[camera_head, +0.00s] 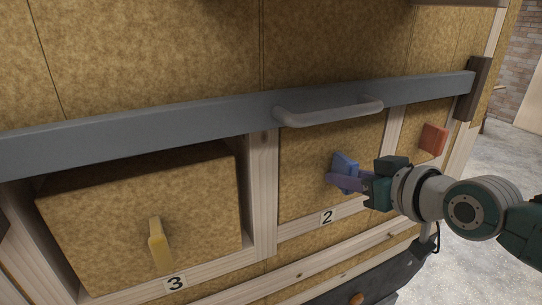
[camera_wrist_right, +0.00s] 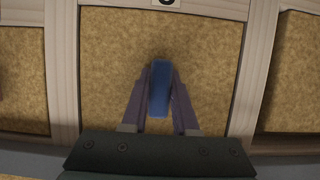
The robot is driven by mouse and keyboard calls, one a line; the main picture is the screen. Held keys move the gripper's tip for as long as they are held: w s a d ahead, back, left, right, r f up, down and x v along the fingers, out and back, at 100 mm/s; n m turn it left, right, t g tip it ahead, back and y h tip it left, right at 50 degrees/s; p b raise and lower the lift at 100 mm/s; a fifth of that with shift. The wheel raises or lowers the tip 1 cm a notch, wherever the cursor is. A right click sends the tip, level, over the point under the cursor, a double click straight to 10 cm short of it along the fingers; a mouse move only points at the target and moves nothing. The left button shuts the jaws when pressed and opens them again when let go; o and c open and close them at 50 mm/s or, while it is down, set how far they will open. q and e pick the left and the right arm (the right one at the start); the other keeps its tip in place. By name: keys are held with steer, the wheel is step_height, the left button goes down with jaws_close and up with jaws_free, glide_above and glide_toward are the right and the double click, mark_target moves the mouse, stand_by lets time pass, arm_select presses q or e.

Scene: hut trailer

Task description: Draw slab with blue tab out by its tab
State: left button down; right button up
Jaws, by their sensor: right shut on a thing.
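The slab with the blue tab (camera_head: 300,187) is a tan, rough-faced panel in the wooden frame above the label 2, in the middle of the head view. It also fills the middle of the right wrist view (camera_wrist_right: 205,60). Its blue tab (camera_head: 345,163) stands out from its face; in the right wrist view the tab (camera_wrist_right: 159,88) lies between the two purple fingers. My right gripper (camera_head: 347,181) is shut on the blue tab, one finger on each side. The slab's face looks about level with its frame. My left gripper is not in view.
A slab with a yellow tab (camera_head: 158,246) sticks out of its opening at the left, above label 3. A slab with a red tab (camera_head: 433,139) is at the right. A grey bar (camera_head: 180,125) with a handle (camera_head: 330,111) crosses above the slabs. Open floor lies at the right.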

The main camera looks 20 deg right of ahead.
jaws_close()
steer(key=shift+r, duration=0.15)
stand_by(0.4)
steer(key=shift+s+p, duration=0.2)
steer(key=shift+p, duration=0.15)
steer(key=s+p, duration=0.3)
steer(key=s, duration=0.4)
steer(key=shift+d+p, duration=0.3)
steer(key=shift+p, duration=0.05)
stand_by(0.5)
